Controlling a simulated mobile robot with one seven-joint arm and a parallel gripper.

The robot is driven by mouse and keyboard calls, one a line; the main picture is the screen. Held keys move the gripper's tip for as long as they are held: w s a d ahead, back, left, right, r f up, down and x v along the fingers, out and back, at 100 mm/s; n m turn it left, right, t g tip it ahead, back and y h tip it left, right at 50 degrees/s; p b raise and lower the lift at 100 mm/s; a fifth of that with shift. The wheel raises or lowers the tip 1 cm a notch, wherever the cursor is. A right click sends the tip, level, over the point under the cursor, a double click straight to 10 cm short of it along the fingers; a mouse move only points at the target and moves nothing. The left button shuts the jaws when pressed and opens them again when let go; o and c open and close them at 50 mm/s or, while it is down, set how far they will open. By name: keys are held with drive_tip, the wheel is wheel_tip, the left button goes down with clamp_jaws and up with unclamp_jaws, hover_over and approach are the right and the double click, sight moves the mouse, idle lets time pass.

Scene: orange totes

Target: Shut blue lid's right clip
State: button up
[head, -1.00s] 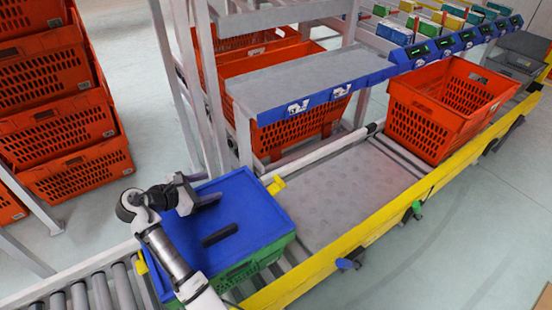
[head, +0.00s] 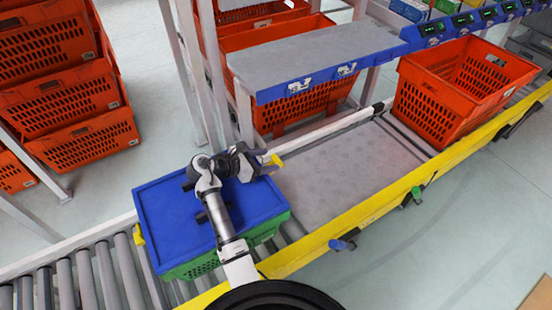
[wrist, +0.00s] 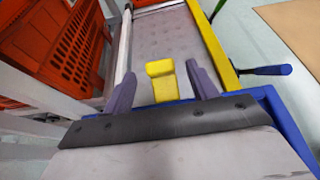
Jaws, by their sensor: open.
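The blue lid (head: 165,205) sits on a green crate (head: 190,268) on the conveyor. Its yellow right clip (head: 276,160) sticks out past the lid's right edge; in the wrist view the clip (wrist: 162,82) stands between my two fingers, with visible gaps on both sides. My gripper (head: 267,165) is open over the lid's right edge, its fingers (wrist: 160,80) pointing outward past that edge. Another yellow clip (head: 139,235) sticks out at the lid's left side. My arm hides part of the lid and its dark handle.
A grey conveyor plate (head: 345,170) lies clear to the right, bounded by a yellow rail (head: 385,205). An orange tote (head: 440,105) stands farther along. A grey shelf (head: 320,60) is behind. Stacked orange totes (head: 75,100) stand at the left. Bare rollers (head: 75,280) lie at the lower left.

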sight(275, 159)
drive_tip(key=shift+x, duration=2.15)
drive_tip(key=shift+c, duration=0.2)
drive_tip(key=c, duration=1)
drive_tip(key=shift+o, duration=0.2)
drive_tip(key=shift+r, duration=0.1)
